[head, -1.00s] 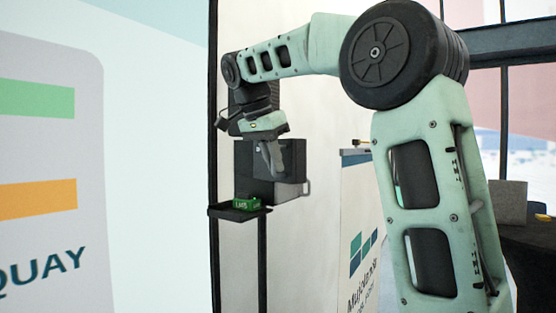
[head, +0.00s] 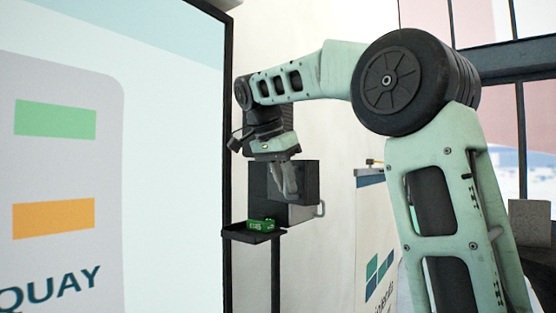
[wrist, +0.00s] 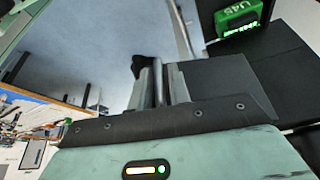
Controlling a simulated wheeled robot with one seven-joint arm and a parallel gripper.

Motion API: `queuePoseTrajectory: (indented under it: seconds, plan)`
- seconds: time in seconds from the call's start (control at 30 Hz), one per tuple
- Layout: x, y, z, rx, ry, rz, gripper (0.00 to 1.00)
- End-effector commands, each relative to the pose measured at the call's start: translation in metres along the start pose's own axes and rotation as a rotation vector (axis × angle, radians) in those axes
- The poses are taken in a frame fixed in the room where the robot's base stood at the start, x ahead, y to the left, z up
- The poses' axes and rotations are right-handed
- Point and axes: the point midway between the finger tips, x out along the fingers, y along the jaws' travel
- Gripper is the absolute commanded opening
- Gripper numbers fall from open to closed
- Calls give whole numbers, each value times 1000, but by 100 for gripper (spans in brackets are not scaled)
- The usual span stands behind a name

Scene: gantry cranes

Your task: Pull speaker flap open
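The speaker flap (head: 306,180) is a dark panel in front of a grey box on the pale wall. My gripper (head: 288,180) hangs down at it, its fingers overlapping the panel's face. In the wrist view my gripper (wrist: 160,85) has its fingers close together on both sides of a thin dark strip, which looks like part of the flap. A dark panel (wrist: 225,78) extends to the right of the fingers there. My fingers and the panel hide the inside of the box, so how far the flap stands open is unclear.
A green device (head: 262,224) sits on a small dark shelf (head: 240,234) below and left of the flap; it shows top right in the wrist view (wrist: 237,18). A large sign panel (head: 165,150) stands close on the left.

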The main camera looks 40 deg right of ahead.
Motion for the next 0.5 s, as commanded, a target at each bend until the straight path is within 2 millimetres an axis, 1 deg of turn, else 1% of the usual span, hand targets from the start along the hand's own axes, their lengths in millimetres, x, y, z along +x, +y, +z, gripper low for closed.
queuePoseTrajectory:
  seconds: [0.17,0.5]
  plan:
    - [-22,-1,0,0,1,-5,19]
    - [-88,-1,0,-1,0,-4,19]
